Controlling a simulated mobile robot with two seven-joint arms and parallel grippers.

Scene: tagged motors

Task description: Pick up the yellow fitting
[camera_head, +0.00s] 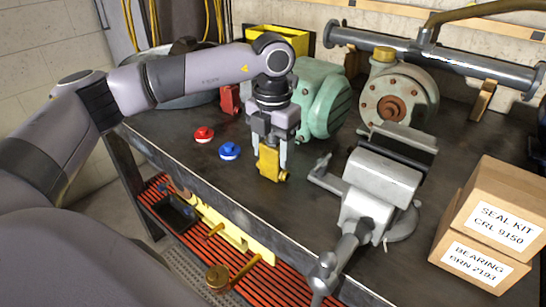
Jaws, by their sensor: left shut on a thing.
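The yellow fitting (268,164) is a small blocky piece near the middle of the dark workbench (310,210). My left gripper (270,150) points straight down over it, and its two fingers are shut on the fitting from either side. The fitting is at or just above the bench top; I cannot tell whether it touches. The fingers hide part of its upper sides. My right gripper is not in view.
A red knob (204,134) and a blue knob (229,151) lie left of the fitting. A green motor (318,98) stands behind it. A grey vise (380,185) is close on the right, with labelled boxes (490,225) beyond. The bench's front edge is near.

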